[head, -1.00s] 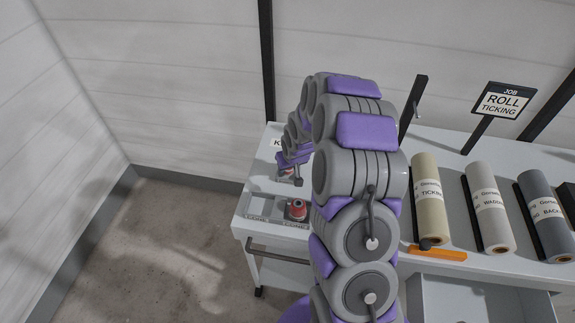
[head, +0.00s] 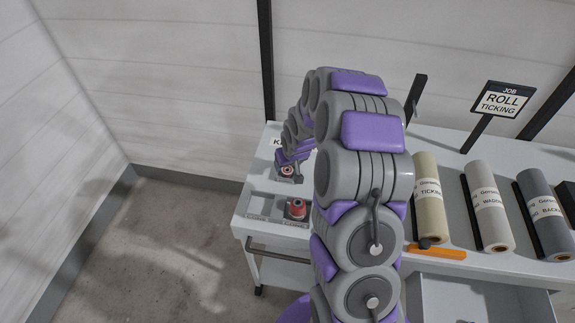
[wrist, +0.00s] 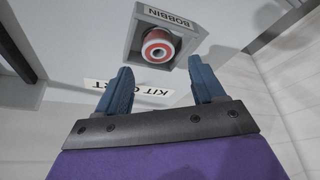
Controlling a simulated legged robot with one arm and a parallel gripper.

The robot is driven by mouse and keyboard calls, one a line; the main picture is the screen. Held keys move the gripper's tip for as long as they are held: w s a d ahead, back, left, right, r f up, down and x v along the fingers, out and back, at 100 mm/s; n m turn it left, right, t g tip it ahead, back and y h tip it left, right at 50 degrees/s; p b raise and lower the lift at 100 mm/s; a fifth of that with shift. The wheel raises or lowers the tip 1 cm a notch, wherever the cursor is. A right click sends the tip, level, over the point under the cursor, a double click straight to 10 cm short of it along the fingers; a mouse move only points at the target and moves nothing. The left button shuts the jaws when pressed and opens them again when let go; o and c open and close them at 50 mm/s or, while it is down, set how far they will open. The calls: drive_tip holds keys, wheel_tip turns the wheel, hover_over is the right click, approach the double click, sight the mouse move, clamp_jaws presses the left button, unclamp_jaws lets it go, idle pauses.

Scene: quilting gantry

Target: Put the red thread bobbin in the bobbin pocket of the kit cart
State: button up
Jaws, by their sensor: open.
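The red thread bobbin (wrist: 158,48) is a red ring with a white band and dark centre in the wrist view. It sits inside the square grey bobbin pocket (wrist: 134,42), whose rim bears a BOBBIN label. It also shows below my gripper in the head view (head: 287,171). My gripper (wrist: 163,88) is open, with its two blue fingers apart and nothing between them. The fingertips are clear of the bobbin. The kit cart (head: 243,222) is the pale cart at the left end of the table. In the head view my arm hides part of it.
A second red item (head: 297,208) sits in a front compartment of the cart. Several fabric rolls, including a cream one (head: 428,200), lie to the right. An orange tool (head: 437,252) lies at the table's front edge. Floor at the left is clear.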

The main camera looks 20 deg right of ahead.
drive_tip(key=p+v, duration=0.1)
drive_tip(key=v, duration=0.9)
drive_tip(key=shift+r, duration=0.3)
drive_tip(key=shift+s, duration=0.15)
